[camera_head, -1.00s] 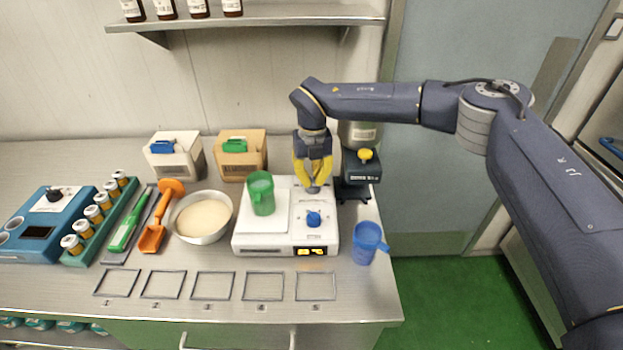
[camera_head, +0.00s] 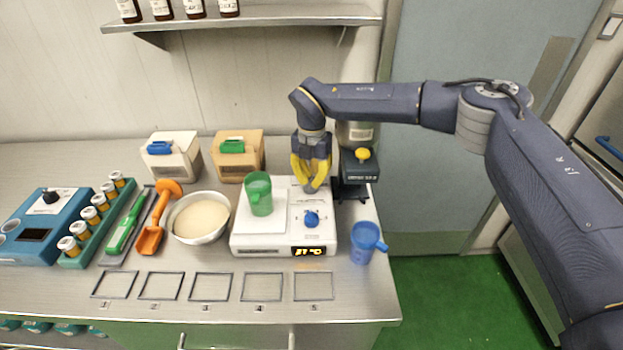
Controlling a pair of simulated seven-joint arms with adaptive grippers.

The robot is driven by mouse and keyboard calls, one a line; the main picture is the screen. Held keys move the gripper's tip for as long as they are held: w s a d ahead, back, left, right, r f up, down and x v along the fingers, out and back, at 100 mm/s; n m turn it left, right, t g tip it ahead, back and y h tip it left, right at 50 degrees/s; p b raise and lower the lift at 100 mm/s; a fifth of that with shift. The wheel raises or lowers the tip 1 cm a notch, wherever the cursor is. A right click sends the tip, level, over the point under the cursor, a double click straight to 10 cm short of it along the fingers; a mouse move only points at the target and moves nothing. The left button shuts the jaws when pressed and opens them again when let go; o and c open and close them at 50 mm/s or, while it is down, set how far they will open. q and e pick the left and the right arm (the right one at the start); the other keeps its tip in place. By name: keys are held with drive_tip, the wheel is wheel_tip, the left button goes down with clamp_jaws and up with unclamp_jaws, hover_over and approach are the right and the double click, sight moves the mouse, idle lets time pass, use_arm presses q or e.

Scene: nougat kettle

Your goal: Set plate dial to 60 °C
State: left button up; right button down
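The white hot plate (camera_head: 246,243) stands on the bench with a blue dial (camera_head: 311,219) on its right half. Its lit display (camera_head: 308,251) on the front shows yellow characters too small to read surely. My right gripper (camera_head: 313,189) has yellow fingers and points down over the plate's back right part, just behind the dial. Its fingertips converge close together; whether they are fully shut is unclear. It appears to hold nothing. The dial is fully visible and apart from the fingers. My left gripper is not in view.
A green cup (camera_head: 259,195) stands on the plate's left half. A blue jug (camera_head: 364,243) stands right of the plate, and a dark device with a yellow knob (camera_head: 361,154) behind it. A bowl (camera_head: 201,218) is at left; several empty frames (camera_head: 262,287) lie in front.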

sight(311, 179)
drive_tip(key=shift+s+f, duration=0.2)
drive_tip(key=shift+f, duration=0.05)
drive_tip(key=c, duration=0.9)
unclamp_jaws()
drive_tip(key=shift+w+r, duration=0.1)
drive_tip(key=shift+c, duration=0.2)
wheel_tip(311, 179, up, 12)
